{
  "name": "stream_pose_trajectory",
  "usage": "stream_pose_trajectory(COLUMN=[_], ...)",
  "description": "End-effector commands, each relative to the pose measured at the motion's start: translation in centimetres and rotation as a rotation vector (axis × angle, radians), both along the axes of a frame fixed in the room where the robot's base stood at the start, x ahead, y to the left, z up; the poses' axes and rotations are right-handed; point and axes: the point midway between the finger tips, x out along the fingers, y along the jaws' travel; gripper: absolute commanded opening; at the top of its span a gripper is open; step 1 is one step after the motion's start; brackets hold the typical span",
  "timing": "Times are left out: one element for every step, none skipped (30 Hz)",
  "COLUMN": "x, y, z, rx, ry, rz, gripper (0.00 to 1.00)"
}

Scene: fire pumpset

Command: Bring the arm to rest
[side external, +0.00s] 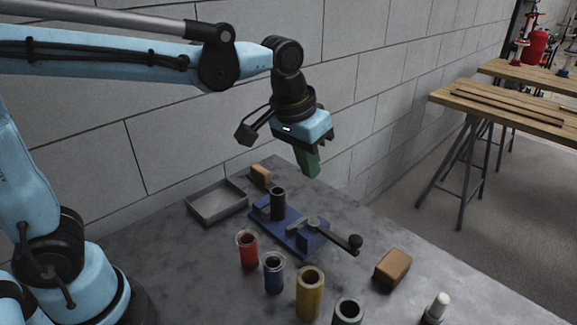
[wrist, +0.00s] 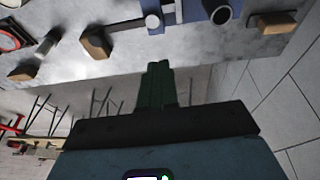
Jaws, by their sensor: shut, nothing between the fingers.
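My gripper (side external: 310,163) hangs in the air above the far part of the grey work table (side external: 165,245), with its green fingers pointing down. The fingers are together and hold nothing. In the wrist view my gripper (wrist: 160,66) shows as the closed green fingers, with the table edge behind them. My light blue arm reaches in from the left, well above the table.
Below stand a blue vise-like fixture (side external: 290,232) with a dark cylinder (side external: 278,204), a grey tray (side external: 217,203), and red (side external: 247,250), blue (side external: 274,274) and yellow (side external: 310,295) cylinders. A brown block (side external: 392,268) lies right. A block wall (side external: 90,150) runs behind.

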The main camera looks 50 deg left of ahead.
Motion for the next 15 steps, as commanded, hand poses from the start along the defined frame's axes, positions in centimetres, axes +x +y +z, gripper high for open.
stream_pose_trajectory(x=[-1.0, -1.5, -2.2, -2.7, -3.2, -3.9, -4.4, -4.9, -5.5, -6.0, -6.5, -7.0, -7.5, -7.8, -8.2], y=[1.1, 1.7, 2.4, 2.9, 3.4, 4.1, 4.5, 5.0, 5.6, 6.0, 6.4, 6.9, 7.2, 7.5, 7.8], z=[0.1, 0.1, 0.0, 0.0, -0.1, -0.2, -0.4, -0.6, -0.8, -1.1, -1.3, -1.6, -1.9, -2.1, -2.5], rx=[-0.001, -0.001, 0.000, 0.001, 0.002, 0.004, 0.006, 0.009, 0.013, 0.016, 0.020, 0.025, 0.029, 0.033, 0.038], ry=[-0.030, -0.047, -0.071, -0.090, -0.107, -0.132, -0.150, -0.168, -0.192, -0.209, -0.227, -0.249, -0.263, -0.278, -0.295], rz=[0.005, 0.006, 0.006, 0.007, 0.008, 0.008, 0.010, 0.010, 0.012, 0.012, 0.014, 0.015, 0.015, 0.016, 0.018], gripper=[0.00, 0.00, 0.00, 0.00, 0.00, 0.00, 0.00, 0.00, 0.00, 0.00, 0.00, 0.00, 0.00, 0.00, 0.00])
